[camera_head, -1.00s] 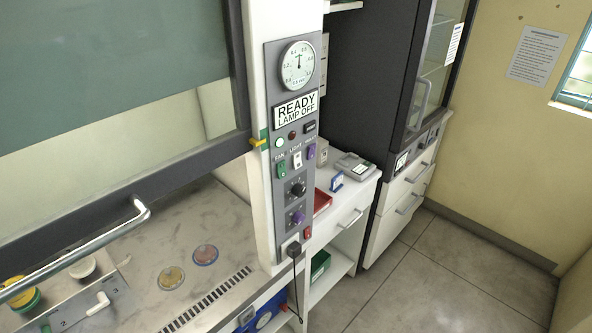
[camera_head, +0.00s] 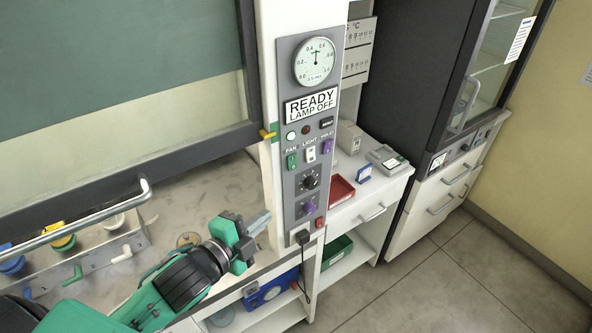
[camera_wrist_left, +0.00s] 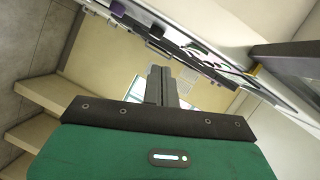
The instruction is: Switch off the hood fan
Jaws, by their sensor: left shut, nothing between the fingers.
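The green fan switch (camera_head: 292,161) sits under the label FAN on the grey control panel (camera_head: 286,215) of the hood post. A pale green lamp (camera_head: 291,135) is above the fan switch. My left gripper (camera_head: 262,222) is shut and empty, left of the panel and below the fan switch, apart from it. In the left wrist view its closed fingers (camera_wrist_left: 159,86) point ahead, with the panel (camera_wrist_left: 185,45) seen at a steep slant above.
A yellow tab (camera_head: 267,134) juts from the post's edge. A plug (camera_head: 303,237) with a cable is at the panel's foot. Open floor (camera_head: 430,270) lies at right.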

